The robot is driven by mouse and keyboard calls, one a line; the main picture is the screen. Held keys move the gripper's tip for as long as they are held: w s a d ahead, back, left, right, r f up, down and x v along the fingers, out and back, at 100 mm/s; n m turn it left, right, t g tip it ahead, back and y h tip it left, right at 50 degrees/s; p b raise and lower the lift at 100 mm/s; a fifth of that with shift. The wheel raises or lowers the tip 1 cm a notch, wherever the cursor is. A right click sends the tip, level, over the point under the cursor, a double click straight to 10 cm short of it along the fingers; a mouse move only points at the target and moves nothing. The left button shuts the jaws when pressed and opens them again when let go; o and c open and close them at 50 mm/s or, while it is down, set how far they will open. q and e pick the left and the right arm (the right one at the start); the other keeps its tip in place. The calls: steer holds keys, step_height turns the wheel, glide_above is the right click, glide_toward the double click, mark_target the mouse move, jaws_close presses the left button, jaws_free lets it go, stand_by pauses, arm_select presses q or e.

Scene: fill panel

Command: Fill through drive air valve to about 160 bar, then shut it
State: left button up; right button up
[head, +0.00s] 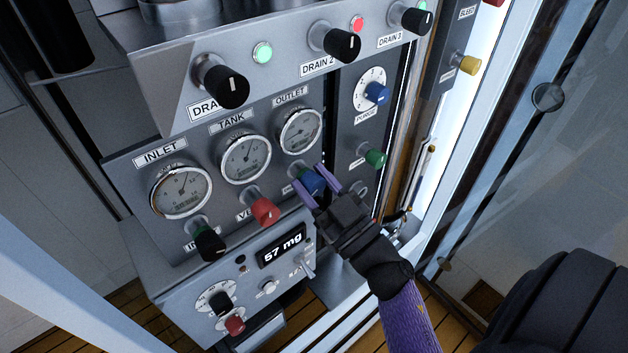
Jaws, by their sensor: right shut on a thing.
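The TANK gauge (245,159) and INLET gauge (180,191) are round white dials to the left. Their needles show, but the numbers are too small to read with certainty. My left gripper is not in view.
A red knob (264,211) and a dark green knob (209,243) sit left of the held knob. Another blue knob (376,93) and a green knob (375,158) are on the right panel. Black drain knobs (342,44) jut out above.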

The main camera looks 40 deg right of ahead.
jaws_close()
steer(key=n+y+p, duration=0.1)
steer(key=n, duration=0.2)
steer(key=shift+r+n+y, duration=0.15)
steer(key=shift+n+y, duration=0.25)
steer(key=shift+n+g+y+p, duration=0.45)
steer(key=shift+n+g+y, duration=0.05)
steer(key=shift+n, duration=1)
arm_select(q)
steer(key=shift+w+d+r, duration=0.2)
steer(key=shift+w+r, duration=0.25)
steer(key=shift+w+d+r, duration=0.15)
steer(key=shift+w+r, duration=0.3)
arm_select(e)
steer(key=shift+f, duration=0.2)
steer(key=o, duration=1)
jaws_free()
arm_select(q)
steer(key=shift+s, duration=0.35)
